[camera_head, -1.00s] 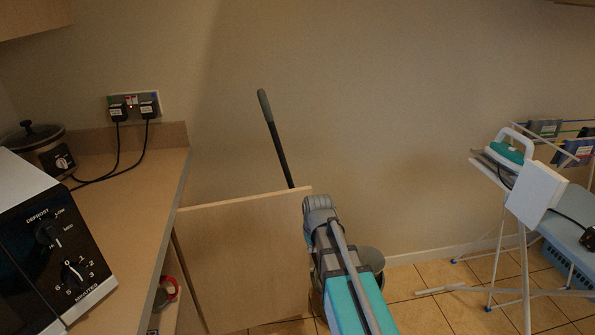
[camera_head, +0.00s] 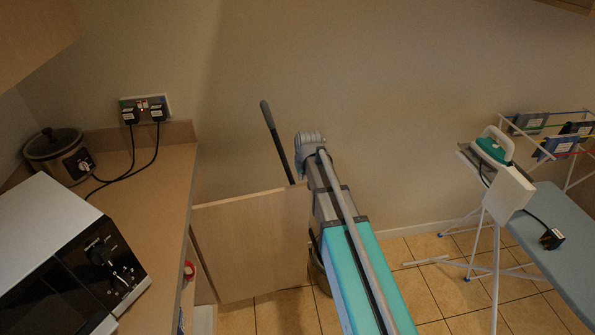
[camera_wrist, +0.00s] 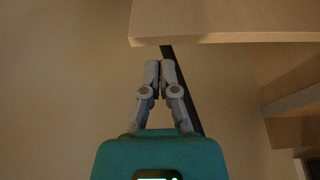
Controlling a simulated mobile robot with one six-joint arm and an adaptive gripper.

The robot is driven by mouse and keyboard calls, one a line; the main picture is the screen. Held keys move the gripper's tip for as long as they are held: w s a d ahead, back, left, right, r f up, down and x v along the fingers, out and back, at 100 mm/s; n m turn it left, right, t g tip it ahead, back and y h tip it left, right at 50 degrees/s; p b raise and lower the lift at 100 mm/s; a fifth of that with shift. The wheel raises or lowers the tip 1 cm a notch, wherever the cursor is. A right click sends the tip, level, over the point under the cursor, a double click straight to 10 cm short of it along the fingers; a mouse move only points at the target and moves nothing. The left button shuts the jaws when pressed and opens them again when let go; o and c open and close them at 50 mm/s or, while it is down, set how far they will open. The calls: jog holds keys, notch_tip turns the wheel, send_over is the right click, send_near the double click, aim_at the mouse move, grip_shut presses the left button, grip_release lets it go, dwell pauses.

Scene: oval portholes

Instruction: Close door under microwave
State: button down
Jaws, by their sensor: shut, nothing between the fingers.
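The microwave (camera_head: 72,262) stands on the counter at the lower left of the head view. The pale wooden door (camera_head: 250,245) under the counter is open and sticks out from the cabinet front to the right. My arm's end is beside the door's outer edge in the head view, and its fingers cannot be made out there. In the wrist view my gripper (camera_wrist: 160,65) is shut and empty, its fingertips together just below a pale wooden panel (camera_wrist: 225,20), which looks like the door. I cannot tell whether they touch.
A dark pole with a grey grip (camera_head: 275,140) leans against the wall behind the door. A slow cooker (camera_head: 58,155) sits at the counter's back. An ironing board (camera_head: 553,230) with an iron (camera_head: 493,148) stands at the right.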

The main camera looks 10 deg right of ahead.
jog(key=r, duration=0.1)
jog(key=w+r+p, duration=0.1)
jog(key=shift+w+r, duration=0.25)
jog(key=shift+r, duration=0.1)
jog(key=shift+a+f, duration=0.1)
jog(key=shift+f, duration=0.1)
jog(key=b+x, duration=0.9)
jog(key=shift+w+f, duration=0.2)
jog(key=shift+f, duration=0.15)
dwell(0.4)
jog(key=shift+s, duration=0.1)
dwell(0.4)
